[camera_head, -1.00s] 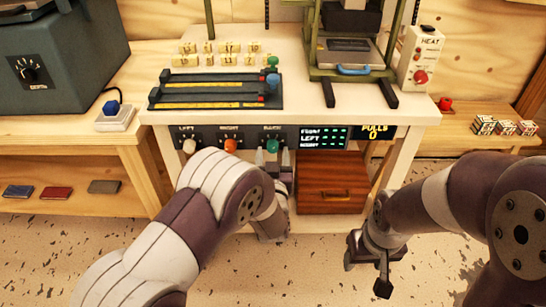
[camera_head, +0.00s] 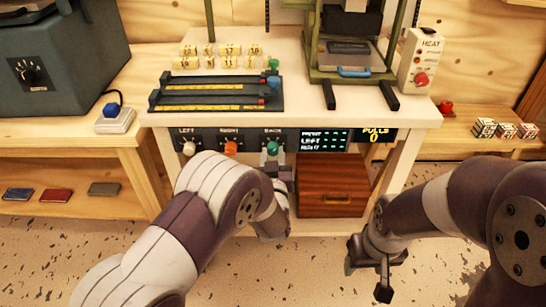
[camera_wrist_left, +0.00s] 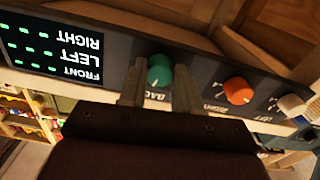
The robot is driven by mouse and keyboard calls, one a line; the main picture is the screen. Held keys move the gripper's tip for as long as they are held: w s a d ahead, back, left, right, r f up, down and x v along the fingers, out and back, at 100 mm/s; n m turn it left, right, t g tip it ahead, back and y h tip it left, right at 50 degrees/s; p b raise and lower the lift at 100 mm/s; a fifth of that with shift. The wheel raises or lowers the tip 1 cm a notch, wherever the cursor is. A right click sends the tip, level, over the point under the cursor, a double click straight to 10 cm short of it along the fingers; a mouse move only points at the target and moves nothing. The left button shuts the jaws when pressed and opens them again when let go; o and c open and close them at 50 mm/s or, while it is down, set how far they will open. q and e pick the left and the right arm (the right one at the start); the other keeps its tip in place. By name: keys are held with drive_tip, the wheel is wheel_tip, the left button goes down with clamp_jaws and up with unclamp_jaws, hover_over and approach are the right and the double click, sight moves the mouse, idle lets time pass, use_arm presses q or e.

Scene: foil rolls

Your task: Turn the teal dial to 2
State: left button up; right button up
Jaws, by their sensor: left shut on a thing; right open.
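The teal dial (camera_head: 272,148) is on the dark front panel, under the word BACK. It is the rightmost of three dials. In the left wrist view the teal dial (camera_wrist_left: 159,70) sits between the two fingers of my left gripper (camera_wrist_left: 160,88), which is shut on it. In the head view my left gripper (camera_head: 276,167) is just below the dial, and its fingers are partly hidden. The number the dial points to is too small to read. My right gripper (camera_head: 368,270) is open and empty, low over the floor at the right.
A white dial (camera_head: 189,148) and an orange dial (camera_head: 230,148) are left of the teal one. A lit display (camera_head: 324,140) is to its right. A wooden drawer box (camera_head: 333,185) stands close right of my left gripper. A green press (camera_head: 352,60) stands on the bench.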

use_arm(q)
drive_tip(key=n+b, duration=0.1)
drive_tip(key=n, duration=0.3)
drive_tip(key=shift+f+b, duration=0.15)
drive_tip(key=shift+b, duration=0.25)
drive_tip(key=shift+n+b, duration=1.1)
drive_tip(key=shift+n, duration=1.1)
drive_tip(key=o, duration=1.1)
drive_tip(key=shift+c, duration=0.2)
drive_tip(key=shift+r, duration=0.2)
drive_tip(key=shift+s, duration=0.3)
drive_tip(key=s+p, duration=0.3)
drive_tip(key=s, duration=0.9)
